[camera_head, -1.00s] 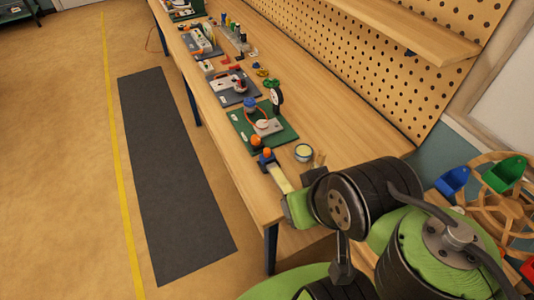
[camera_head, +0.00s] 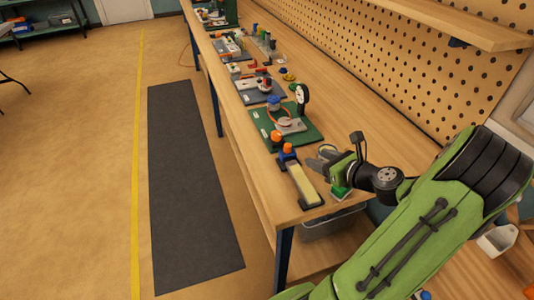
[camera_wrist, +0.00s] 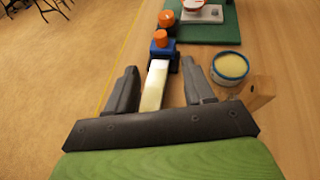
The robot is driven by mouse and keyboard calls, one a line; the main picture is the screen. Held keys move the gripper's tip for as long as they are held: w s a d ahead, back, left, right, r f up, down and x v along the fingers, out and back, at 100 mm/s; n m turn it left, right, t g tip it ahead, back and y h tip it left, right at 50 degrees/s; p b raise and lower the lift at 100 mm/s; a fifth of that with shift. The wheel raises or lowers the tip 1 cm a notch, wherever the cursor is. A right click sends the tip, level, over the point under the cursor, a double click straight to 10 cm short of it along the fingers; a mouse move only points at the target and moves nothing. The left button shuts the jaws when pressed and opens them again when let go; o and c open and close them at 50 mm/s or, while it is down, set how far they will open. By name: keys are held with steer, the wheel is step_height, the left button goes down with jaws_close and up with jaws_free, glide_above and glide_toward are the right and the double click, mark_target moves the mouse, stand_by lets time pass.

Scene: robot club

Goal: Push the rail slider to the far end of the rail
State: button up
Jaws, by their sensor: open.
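The rail slider (camera_head: 288,157) is a blue block with an orange knob on top. It sits at the back end of a pale rail (camera_head: 304,187) near the bench's front edge. My gripper (camera_head: 317,158) is open and empty, to the right of the slider in the head view. In the wrist view my gripper (camera_wrist: 160,66) has its fingers spread either side of the pale rail (camera_wrist: 154,86). The slider (camera_wrist: 163,55) shows just beyond the fingertips, apart from them. Its height below the fingers is hard to tell.
A round tin with pale contents (camera_wrist: 231,66) and a wooden block (camera_wrist: 257,92) stand right of the fingers. A green board (camera_head: 298,130) with another orange knob lies behind the slider. The bench's left edge (camera_head: 262,190) is close to the rail.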

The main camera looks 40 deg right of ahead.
mark_target(289, 146)
steer(key=b+x, duration=0.3)
steer(key=x, duration=1.2)
steer(key=shift+w+d+f, duration=0.1)
steer(key=shift+w, duration=0.2)
steer(key=shift+c, duration=0.3)
jaws_close()
